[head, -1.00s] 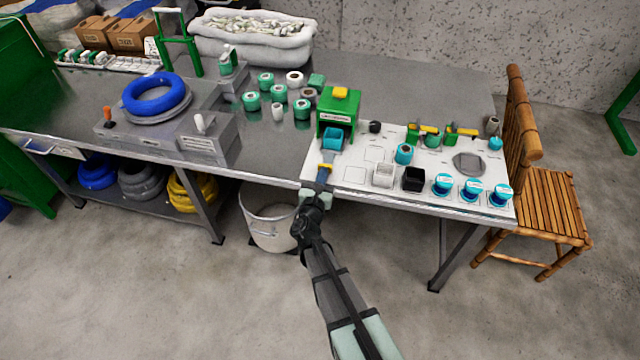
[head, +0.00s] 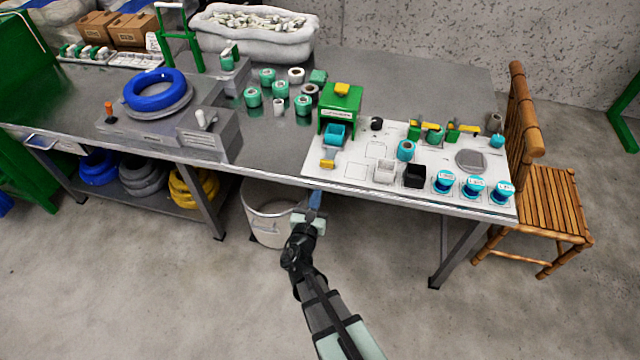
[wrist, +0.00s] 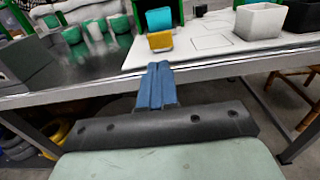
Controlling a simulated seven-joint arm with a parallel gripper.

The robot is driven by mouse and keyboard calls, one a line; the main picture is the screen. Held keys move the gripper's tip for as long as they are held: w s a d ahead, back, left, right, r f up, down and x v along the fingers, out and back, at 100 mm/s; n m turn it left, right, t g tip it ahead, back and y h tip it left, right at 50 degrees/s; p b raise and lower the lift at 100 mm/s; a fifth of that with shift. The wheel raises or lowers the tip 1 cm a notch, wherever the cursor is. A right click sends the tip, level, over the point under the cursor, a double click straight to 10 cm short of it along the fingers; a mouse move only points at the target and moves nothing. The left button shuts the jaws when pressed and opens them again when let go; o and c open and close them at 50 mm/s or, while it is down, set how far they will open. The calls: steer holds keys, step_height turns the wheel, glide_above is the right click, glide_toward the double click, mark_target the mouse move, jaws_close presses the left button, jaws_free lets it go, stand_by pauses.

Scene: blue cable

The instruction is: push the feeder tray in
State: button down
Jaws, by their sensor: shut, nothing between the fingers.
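The feeder (head: 341,107) is a green box with a yellow block on top, standing on the white board. Its grey tray (head: 331,151) sticks out of the open front toward me, with a teal block (head: 336,134) at the box mouth. The tray's yellow handle (head: 327,164) is at its near end; in the wrist view the yellow handle (wrist: 160,41) stands straight beyond my fingers. My gripper (head: 315,197) is shut and empty, just off the bench's front edge, apart from the handle. The blue fingers also show in the wrist view (wrist: 157,85), pointing at the handle.
On the white board (head: 355,171) to the right are a white bin (head: 385,172), a black bin (head: 414,175) and several teal spools. A grey machine with a blue cable coil (head: 155,91) stands left. A bucket (head: 269,212) sits under the bench and a wooden chair (head: 540,190) at right.

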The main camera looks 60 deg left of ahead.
step_height(320, 180, up, 7)
steer(key=s+d+m, duration=0.1)
steer(key=d+m, duration=0.1)
steer(key=m, duration=0.1)
steer(key=n+g+h, duration=0.2)
steer(key=n, duration=0.1)
glide_toward(325, 165)
steer(key=x, duration=0.5)
steer(key=shift+f, duration=0.15)
steer(key=shift+w+a, duration=0.45)
steer(key=shift+w, duration=0.1)
stand_by(0.4)
stand_by(0.4)
